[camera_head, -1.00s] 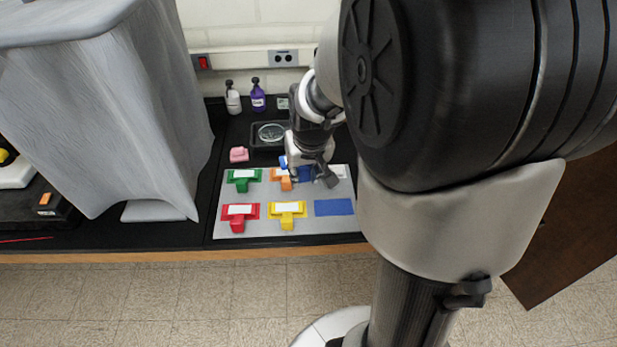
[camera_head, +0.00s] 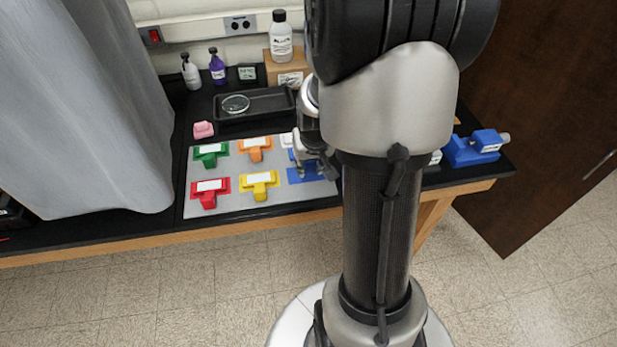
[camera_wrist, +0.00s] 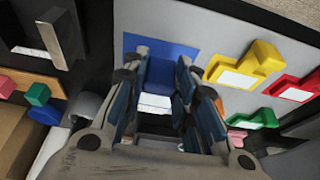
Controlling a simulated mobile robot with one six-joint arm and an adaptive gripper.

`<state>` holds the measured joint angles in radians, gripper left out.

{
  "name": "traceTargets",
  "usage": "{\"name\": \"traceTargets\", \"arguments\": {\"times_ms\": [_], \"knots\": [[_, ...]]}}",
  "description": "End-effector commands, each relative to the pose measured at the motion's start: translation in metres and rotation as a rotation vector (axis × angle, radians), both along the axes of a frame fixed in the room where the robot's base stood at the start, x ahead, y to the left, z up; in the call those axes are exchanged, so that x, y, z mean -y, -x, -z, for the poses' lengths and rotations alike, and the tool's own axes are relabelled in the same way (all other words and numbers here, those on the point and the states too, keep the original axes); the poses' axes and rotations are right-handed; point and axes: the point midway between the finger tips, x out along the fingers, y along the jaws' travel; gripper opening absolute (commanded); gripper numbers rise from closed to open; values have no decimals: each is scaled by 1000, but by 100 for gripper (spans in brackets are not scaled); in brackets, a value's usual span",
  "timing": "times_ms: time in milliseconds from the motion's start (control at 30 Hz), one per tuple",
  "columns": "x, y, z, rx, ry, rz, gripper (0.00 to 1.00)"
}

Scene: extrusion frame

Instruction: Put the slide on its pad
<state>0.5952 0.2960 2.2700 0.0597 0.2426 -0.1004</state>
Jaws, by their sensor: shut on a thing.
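The blue slide (camera_wrist: 162,78) with a white label shows between my fingers in the wrist view. My gripper (camera_head: 312,168) is shut on it, by the right part of the grey mat (camera_head: 240,205). The flat blue pad (camera_head: 306,175) lies on the mat's front right. It also shows bare in the wrist view (camera_wrist: 185,53), just beyond the fingertips. The slide appears above the mat near the pad; the exact gap cannot be told. My fingers hide part of the slide and pad.
Green (camera_head: 210,152), orange (camera_head: 255,147), red (camera_head: 208,192) and yellow (camera_head: 259,184) slides sit on the mat. A white piece (camera_head: 287,140) is close behind my gripper. A black tray (camera_head: 262,112) with a glass dish (camera_head: 235,104) and a pink block (camera_head: 203,130) stand behind the mat.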

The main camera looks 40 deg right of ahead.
Motion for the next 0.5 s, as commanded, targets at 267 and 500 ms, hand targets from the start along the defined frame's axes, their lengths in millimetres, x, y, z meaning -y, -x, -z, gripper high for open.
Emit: {"name": "traceTargets", "arguments": {"times_ms": [267, 500], "knots": [[-1, 1, 27, -2, -2, 1, 4], [0, 0, 49, 0, 0, 0, 4]]}}
